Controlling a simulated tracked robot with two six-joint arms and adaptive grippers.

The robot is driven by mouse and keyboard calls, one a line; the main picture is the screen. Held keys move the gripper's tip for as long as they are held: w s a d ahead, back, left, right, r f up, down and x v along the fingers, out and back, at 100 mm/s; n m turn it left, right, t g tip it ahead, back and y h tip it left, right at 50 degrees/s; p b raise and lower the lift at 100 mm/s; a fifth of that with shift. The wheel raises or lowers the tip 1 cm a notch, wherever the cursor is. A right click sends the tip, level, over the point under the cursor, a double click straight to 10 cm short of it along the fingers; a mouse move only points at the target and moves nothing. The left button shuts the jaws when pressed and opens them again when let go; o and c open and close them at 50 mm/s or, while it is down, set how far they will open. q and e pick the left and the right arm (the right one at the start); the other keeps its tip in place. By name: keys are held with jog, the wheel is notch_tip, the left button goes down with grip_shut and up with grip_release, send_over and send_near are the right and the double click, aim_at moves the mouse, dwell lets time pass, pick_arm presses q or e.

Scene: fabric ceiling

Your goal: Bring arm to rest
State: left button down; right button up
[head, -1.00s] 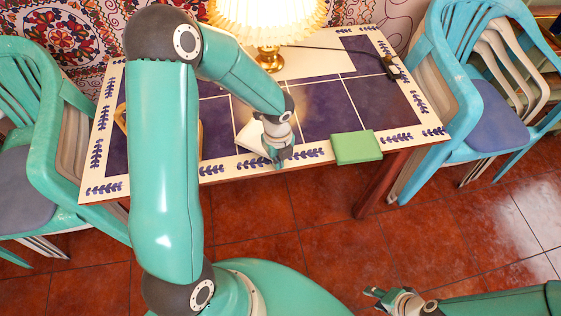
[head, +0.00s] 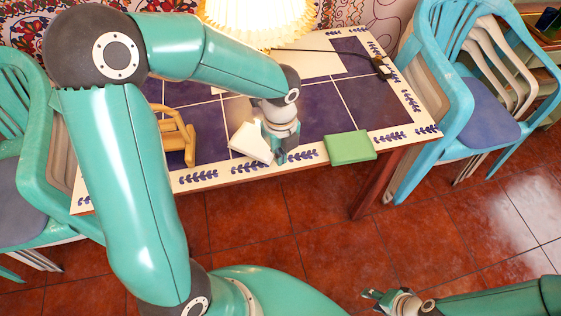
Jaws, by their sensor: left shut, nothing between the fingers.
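My left arm reaches up from the lower left, bends at its elbow and comes down over the table. Its gripper (head: 281,157) is shut and empty at the table's front edge, pointing down. A white block-like object (head: 250,143) is just left of it; I cannot tell whether they touch. My right gripper (head: 374,300) is low at the bottom right, off the table and over the floor. Its fingers are too small to tell open from shut.
The table (head: 310,157) has dark blue tiles and a patterned border. On it are a green flat block (head: 349,148), a wooden rack-like item (head: 179,137), a lit lamp (head: 262,20) and a cable. Chairs (head: 455,100) flank both sides. The floor (head: 290,215) in front is clear.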

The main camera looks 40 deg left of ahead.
pick_arm(q)
jog(key=shift+r, duration=0.2)
dwell(0.4)
jog(key=s+d+f+n+g+h, duration=0.2)
jog(key=s+d+f+n, duration=0.4)
jog(key=f, duration=0.4)
jog(key=s+d+f+n+g+h, duration=0.25)
jog(key=s+d+f, duration=0.35)
jog(key=s+f, duration=0.3)
jog(key=w+d+f+n+t, duration=0.1)
jog(key=w+f+n+t, duration=0.2)
jog(key=n, duration=1.3)
jog(key=shift+w+f+t, duration=0.4)
jog(key=shift+w+t, duration=0.5)
jog(key=shift+t, duration=0.15)
